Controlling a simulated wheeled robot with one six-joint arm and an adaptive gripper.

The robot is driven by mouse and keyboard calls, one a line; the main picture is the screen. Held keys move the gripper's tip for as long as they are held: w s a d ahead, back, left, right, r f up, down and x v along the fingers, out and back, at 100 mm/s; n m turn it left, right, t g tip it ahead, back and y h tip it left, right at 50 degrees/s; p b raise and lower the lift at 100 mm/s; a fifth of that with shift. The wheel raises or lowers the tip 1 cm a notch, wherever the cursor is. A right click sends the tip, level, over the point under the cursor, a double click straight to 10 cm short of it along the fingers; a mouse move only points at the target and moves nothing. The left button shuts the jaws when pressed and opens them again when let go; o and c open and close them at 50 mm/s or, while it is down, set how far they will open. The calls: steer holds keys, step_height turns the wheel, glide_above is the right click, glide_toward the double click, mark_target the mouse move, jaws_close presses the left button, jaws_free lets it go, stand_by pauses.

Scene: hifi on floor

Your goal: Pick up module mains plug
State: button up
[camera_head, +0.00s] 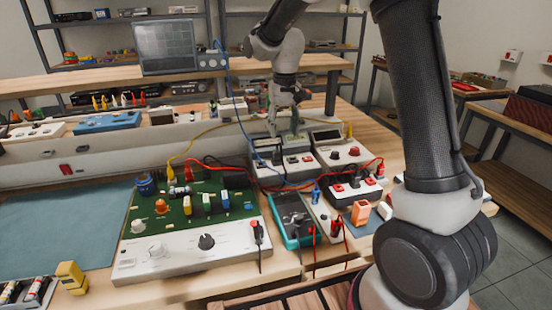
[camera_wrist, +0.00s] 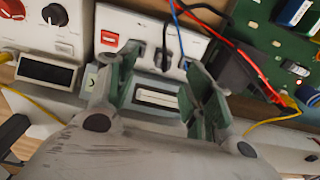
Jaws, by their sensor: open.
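My gripper (camera_head: 292,122) is open above the grey-white modules at the back of the bench. In the wrist view its two green-padded fingers (camera_wrist: 163,72) stand apart on either side of a module with a pale rectangular panel (camera_wrist: 158,97). Beyond the fingertips, a white power strip or module (camera_wrist: 108,15) carries a red rocker switch (camera_wrist: 109,38) and black plugs (camera_wrist: 163,58) with black leads. I cannot tell which plug is the module mains plug. Nothing is visibly held between the fingers, and contact cannot be made out.
A white unit with knobs (camera_head: 343,153) stands right of the gripper. A green circuit board (camera_head: 215,188) and teal multimeter (camera_head: 293,218) lie in front. Red, blue, black and yellow leads cross nearby. A screen (camera_head: 166,47) stands behind left. The blue-green mat (camera_head: 60,235) is mostly clear.

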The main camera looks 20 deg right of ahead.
mark_target(277, 152)
steer(key=w+f, duration=0.1)
steer(key=f, duration=0.2)
steer(key=shift+w+a, duration=0.35)
steer(key=shift+w, duration=0.05)
steer(key=f, duration=0.7)
steer(key=shift+w+a+f, duration=0.2)
steer(key=shift+a+f, duration=0.05)
steer(key=shift+a, duration=0.05)
steer(key=shift+c, duration=0.2)
steer(key=c, duration=1)
